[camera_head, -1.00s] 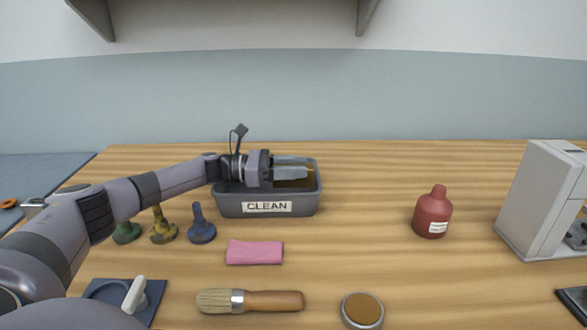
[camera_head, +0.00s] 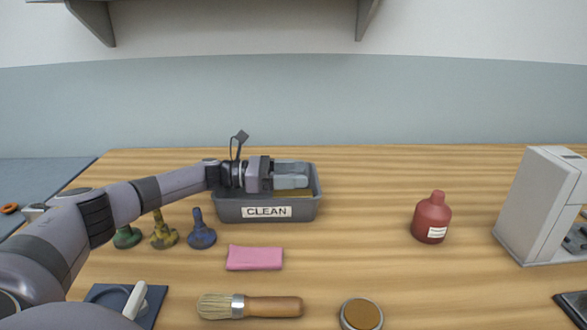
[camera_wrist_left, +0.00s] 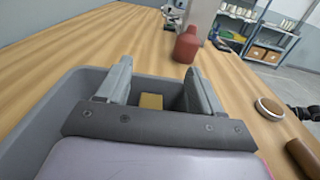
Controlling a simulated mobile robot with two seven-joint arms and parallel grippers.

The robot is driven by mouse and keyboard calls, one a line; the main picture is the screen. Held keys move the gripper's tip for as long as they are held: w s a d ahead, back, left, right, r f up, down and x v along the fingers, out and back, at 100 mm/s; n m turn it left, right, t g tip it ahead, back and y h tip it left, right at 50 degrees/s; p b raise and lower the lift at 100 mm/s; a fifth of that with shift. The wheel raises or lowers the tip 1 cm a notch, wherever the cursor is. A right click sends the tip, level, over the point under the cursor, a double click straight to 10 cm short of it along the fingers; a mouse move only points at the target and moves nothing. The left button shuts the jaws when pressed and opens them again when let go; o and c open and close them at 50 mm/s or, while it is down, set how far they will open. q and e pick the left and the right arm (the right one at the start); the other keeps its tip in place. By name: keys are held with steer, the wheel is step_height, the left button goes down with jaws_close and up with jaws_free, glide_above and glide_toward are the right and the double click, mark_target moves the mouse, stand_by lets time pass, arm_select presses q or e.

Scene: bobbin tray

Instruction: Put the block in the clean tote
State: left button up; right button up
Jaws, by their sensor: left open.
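The clean tote (camera_head: 237,211) is a grey open bin with a "CLEAN" label, at the back of the table left of centre. My left gripper (camera_head: 300,179) reaches over it from the left, with its fingers inside the rim area. In the left wrist view the two fingers (camera_wrist_left: 160,70) are spread apart. A tan-yellow block (camera_wrist_left: 151,101) shows between and below them, inside the tote. In the head view a yellowish strip of the block (camera_head: 296,194) shows under the fingers. Most of it is hidden.
Three stamp-like pieces (camera_head: 202,232), a pink cloth (camera_head: 255,257), a brush (camera_head: 265,306) and a round tin (camera_head: 361,314) lie in front. A red bottle (camera_head: 431,217) stands to the right, a grey machine (camera_head: 540,205) farther right. The table between tote and bottle is clear.

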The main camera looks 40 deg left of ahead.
arm_select(q)
steer(key=b+v, duration=0.2)
steer(key=v, duration=0.5)
steer(key=shift+a+r+b, duration=0.25)
steer(key=shift+r+b, duration=0.1)
steer(key=shift+s, duration=0.1)
